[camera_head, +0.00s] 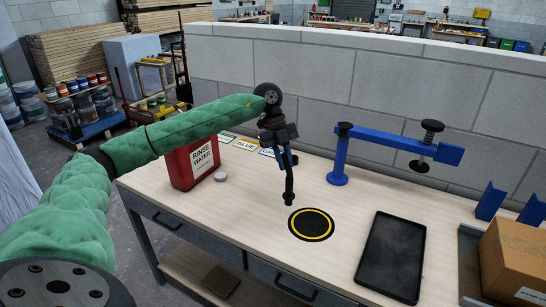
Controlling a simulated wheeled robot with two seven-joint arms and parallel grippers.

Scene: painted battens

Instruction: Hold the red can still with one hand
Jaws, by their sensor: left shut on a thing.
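The red can (184,170), with a white label reading RINSE WATER, stands upright on the workbench at the left, partly behind my left arm. A small whitish round cap (220,177) lies beside it. My left gripper (285,152) is to the right of the can and clear of it, pointing down. It is shut on a dark slender thing (289,190) that hangs down with a thicker black end above the bench; I cannot tell exactly what it is. My right gripper is not in view.
A black disc with a yellow ring (312,239) lies on the bench (255,226). A black tray (391,257), a blue clamp stand (342,155), blue brackets (489,201) and a cardboard box (515,262) are to the right. A block wall (390,90) closes the back.

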